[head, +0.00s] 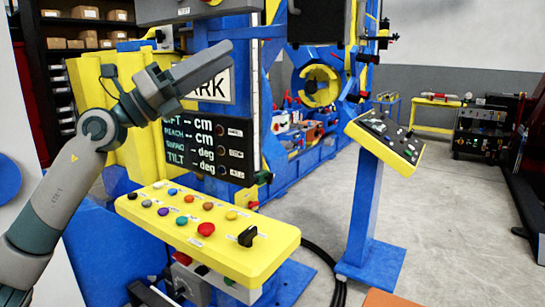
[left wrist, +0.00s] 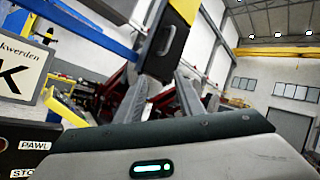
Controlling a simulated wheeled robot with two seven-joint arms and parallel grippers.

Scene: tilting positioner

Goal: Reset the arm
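My left gripper (head: 226,54) is raised in front of the positioner, above the yellow button panel and touching nothing that I can make out. In the left wrist view its two fingers (left wrist: 172,70) stand apart with nothing between them. The yellow panel (head: 270,262) carries several coloured buttons, a red one (head: 206,229) at its front and a black rotary knob (head: 247,236) at its right end. My right gripper is not in view.
A second yellow-topped console (head: 385,143) stands on a blue post (head: 361,205) to the right. The blue positioner frame (head: 266,100) with a yellow ring (head: 320,86) rises behind. Black cables (head: 325,262) lie on the floor. The grey floor (head: 455,210) at right is clear.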

